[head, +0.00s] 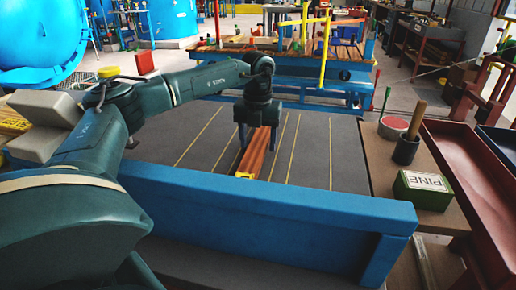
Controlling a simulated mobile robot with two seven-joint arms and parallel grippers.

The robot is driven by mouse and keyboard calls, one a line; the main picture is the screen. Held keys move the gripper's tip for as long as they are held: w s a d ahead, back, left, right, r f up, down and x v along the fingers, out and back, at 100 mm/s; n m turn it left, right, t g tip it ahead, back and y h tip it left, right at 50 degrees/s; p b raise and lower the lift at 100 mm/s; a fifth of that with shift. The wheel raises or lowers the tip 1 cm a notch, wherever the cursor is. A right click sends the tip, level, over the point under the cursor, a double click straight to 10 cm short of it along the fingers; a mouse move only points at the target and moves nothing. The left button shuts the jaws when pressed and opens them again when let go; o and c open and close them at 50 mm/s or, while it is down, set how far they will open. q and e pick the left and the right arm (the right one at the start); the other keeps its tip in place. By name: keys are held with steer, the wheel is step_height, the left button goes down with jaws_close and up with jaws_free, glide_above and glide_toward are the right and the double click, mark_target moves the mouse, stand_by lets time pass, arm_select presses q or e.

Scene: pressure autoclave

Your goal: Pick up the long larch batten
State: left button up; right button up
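A long reddish-brown batten (256,153) lies on the grey, yellow-lined surface (310,150), running away from me. A yellow tag or clamp (244,175) sits at its near end. Its far part is hidden by my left gripper. My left gripper (259,142) points down over the batten, with its two fingers apart, one on each side of it. I see a gap between the fingers and the wood, but cannot tell how low they reach. No writing on the batten is readable, so its wood kind cannot be told. My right gripper is not in view.
A blue beam (250,215) crosses in front of the grey surface. A blue rack with planks (290,60) stands behind.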

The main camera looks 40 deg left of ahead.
arm_select(q)
steer(key=shift+r, duration=0.1)
steer(key=c, duration=1.1)
